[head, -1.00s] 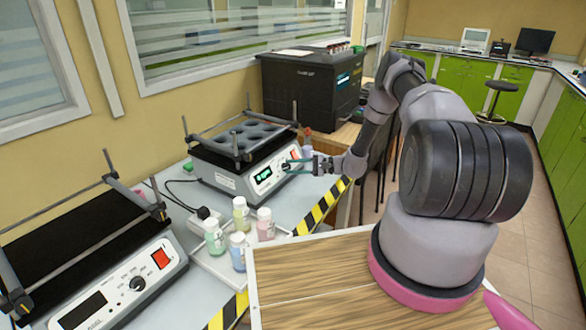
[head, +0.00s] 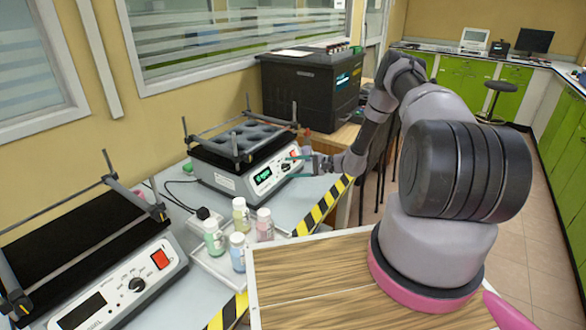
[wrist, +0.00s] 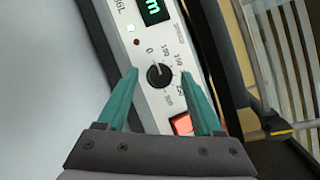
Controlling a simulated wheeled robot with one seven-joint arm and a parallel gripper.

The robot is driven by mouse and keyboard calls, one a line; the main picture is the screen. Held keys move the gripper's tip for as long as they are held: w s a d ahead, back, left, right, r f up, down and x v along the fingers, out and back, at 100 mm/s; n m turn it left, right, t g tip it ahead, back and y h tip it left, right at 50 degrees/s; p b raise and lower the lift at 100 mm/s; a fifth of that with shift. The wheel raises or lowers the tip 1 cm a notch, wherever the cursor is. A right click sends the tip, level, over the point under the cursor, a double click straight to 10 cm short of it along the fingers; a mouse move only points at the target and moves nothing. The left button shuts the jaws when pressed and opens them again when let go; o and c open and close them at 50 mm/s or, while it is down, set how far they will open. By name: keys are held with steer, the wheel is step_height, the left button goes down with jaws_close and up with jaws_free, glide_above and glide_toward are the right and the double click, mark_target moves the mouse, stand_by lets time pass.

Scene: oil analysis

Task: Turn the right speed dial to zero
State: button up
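The right shaker (head: 222,180) has a black top tray and a white front panel with a lit green display. Its black speed dial (head: 286,167) also shows in the wrist view (wrist: 159,75), ringed by printed numbers with 0 at its upper left. A pale mark on the knob appears to face up-left toward the 0, but it is small. My gripper (wrist: 160,73) is open, with teal fingers on either side of the dial in the picture and visible gaps to it. In the head view my gripper (head: 300,166) is just in front of the panel.
A red switch (wrist: 182,123) sits beside the dial. A second shaker (head: 120,275) with its own dial is at lower left. Several capped bottles (head: 240,215) stand on a tray between the shakers. A black box (head: 312,85) stands behind. Striped tape (head: 325,205) edges the bench.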

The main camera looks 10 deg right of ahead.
steer(key=v, duration=1.1)
steer(key=shift+w+r, duration=0.1)
